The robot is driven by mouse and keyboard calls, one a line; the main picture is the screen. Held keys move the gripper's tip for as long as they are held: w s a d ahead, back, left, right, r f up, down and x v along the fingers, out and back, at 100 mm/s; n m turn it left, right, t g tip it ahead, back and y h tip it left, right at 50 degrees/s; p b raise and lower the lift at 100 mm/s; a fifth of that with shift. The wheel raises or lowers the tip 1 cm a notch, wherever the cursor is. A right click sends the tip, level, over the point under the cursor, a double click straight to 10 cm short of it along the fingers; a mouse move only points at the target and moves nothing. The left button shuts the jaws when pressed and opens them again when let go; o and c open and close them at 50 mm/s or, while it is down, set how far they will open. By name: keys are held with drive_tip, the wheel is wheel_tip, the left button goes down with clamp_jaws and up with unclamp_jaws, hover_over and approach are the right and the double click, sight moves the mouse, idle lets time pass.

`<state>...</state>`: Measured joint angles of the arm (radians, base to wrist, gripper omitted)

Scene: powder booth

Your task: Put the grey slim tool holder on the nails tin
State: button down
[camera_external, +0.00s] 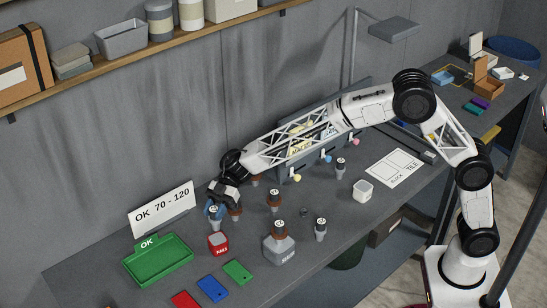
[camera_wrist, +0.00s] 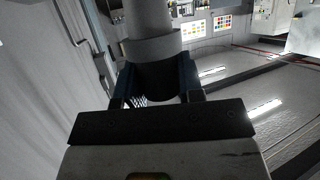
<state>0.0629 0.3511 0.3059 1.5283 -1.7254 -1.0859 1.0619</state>
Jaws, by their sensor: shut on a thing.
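My gripper (camera_external: 214,211) is shut on a grey slim tool holder (camera_external: 214,225), close behind and above a small red tin (camera_external: 217,244). I cannot tell whether holder and tin touch. The red tin's label is small; it appears to be the nails tin. In the wrist view, the holder (camera_wrist: 150,20) is a pale grey cylinder between the blue fingers of my gripper (camera_wrist: 156,78). The tin does not show there.
A brown tool holder (camera_external: 235,213) stands right beside my gripper. A grey tin (camera_external: 279,249) bears another brown holder (camera_external: 280,229). More holders (camera_external: 320,230) stand to the right. A green tray (camera_external: 158,260) and coloured plates (camera_external: 212,289) lie at the front left.

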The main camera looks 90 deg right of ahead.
sight(215, 222)
idle(0.3)
drive_tip(key=shift+f, duration=2.5)
drive_tip(key=shift+f, duration=0.15)
drive_tip(key=c, duration=0.8)
unclamp_jaws()
drive_tip(key=shift+o, duration=0.2)
drive_tip(key=shift+s+d+r, duration=0.15)
drive_tip(key=shift+d+r, duration=0.25)
drive_tip(key=shift+d, duration=0.1)
drive_tip(key=v, duration=1.1)
